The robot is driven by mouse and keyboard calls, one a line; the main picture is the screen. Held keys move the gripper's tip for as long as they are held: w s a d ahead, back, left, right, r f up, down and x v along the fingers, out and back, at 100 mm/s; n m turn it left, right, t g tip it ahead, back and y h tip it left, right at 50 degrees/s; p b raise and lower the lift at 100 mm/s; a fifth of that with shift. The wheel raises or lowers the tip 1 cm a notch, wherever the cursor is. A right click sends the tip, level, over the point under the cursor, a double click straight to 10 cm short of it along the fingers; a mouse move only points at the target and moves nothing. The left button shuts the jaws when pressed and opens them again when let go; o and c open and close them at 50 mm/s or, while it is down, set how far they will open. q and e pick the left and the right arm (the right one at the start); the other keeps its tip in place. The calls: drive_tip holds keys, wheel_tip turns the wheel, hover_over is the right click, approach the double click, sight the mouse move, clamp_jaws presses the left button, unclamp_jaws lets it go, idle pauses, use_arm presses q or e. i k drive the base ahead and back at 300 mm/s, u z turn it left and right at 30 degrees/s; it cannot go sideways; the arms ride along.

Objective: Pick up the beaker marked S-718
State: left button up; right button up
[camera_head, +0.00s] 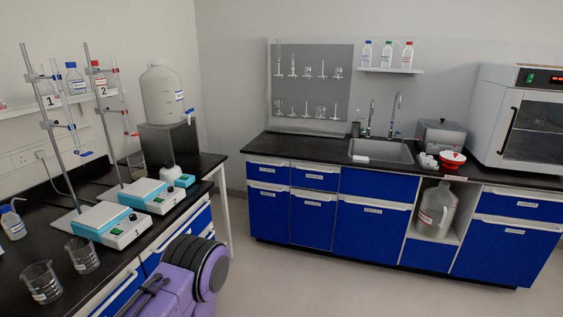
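Two clear glass beakers stand upright on the black left bench. One beaker (41,282) is nearer the front left corner of the view, and the other beaker (82,255) is just behind it to the right. Both carry small white markings, too small to read here, so I cannot tell which is S-718. A purple and black part of my own arm shows at the bottom centre, right of the bench's front edge. Neither gripper's fingertips are in view.
Two stirrer hotplates (113,224) (152,195) with stands and burettes are behind the beakers. A wash bottle (12,224) stands at the left edge. A large carboy (161,95) sits on a dark box. Open floor (290,285) lies before the blue sink cabinets (372,222).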

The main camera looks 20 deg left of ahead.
sight(81, 250)
drive_tip(key=u, duration=0.55)
drive_tip(key=i, duration=1.1)
drive_tip(key=u, duration=0.9)
